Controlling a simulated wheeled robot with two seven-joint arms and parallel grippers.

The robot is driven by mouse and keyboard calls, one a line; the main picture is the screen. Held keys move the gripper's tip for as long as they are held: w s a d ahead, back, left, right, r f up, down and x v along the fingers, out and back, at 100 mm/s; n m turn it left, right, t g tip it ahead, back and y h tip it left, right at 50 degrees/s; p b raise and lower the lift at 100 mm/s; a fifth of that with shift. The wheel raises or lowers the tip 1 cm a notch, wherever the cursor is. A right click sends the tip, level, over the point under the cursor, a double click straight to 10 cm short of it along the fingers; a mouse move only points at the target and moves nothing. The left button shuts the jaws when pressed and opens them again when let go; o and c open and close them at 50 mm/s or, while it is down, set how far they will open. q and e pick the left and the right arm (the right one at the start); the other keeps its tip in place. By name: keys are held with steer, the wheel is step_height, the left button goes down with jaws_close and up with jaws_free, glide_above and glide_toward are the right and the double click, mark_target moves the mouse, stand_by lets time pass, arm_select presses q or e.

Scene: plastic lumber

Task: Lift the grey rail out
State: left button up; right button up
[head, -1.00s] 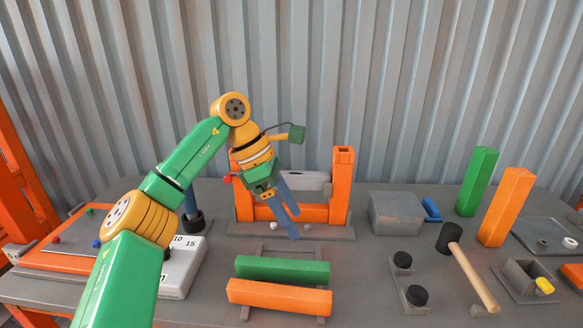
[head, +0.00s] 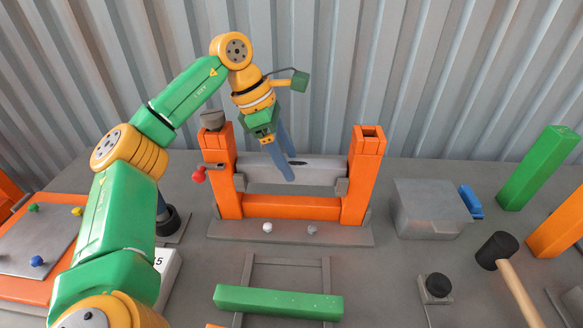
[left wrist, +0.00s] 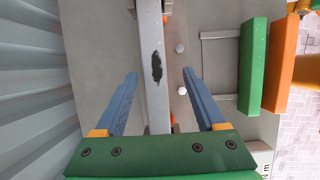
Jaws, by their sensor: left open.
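The grey rail (head: 318,171) lies level between the two posts of an orange frame (head: 366,160), above its orange crossbar (head: 290,207). My left gripper (head: 291,168) is open, its blue fingers pointing down at the rail's left-middle part. In the left wrist view the rail (left wrist: 153,100) runs lengthwise between the two spread fingers (left wrist: 160,74), with a gap to each side. It carries a dark patch there. I cannot tell how far down the fingers reach beside it. The rail's left end is partly hidden. My right gripper is not in view.
A red knob (head: 198,176) sticks out at the left post, which has a grey block (head: 212,120) on top. A green beam (head: 278,302) lies in front. A grey box (head: 428,209) and a mallet (head: 495,250) stand to the right.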

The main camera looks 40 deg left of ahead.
arm_select(q)
steer(key=x, duration=0.2)
steer(key=shift+w+a+f, duration=0.1)
steer(key=shift+w+f, duration=0.1)
steer(key=shift+f, duration=0.1)
steer(key=shift+w+a+f, duration=0.1)
steer(key=shift+w, duration=0.1)
steer(key=shift+s, duration=0.15)
steer(key=c, duration=0.6)
jaws_close()
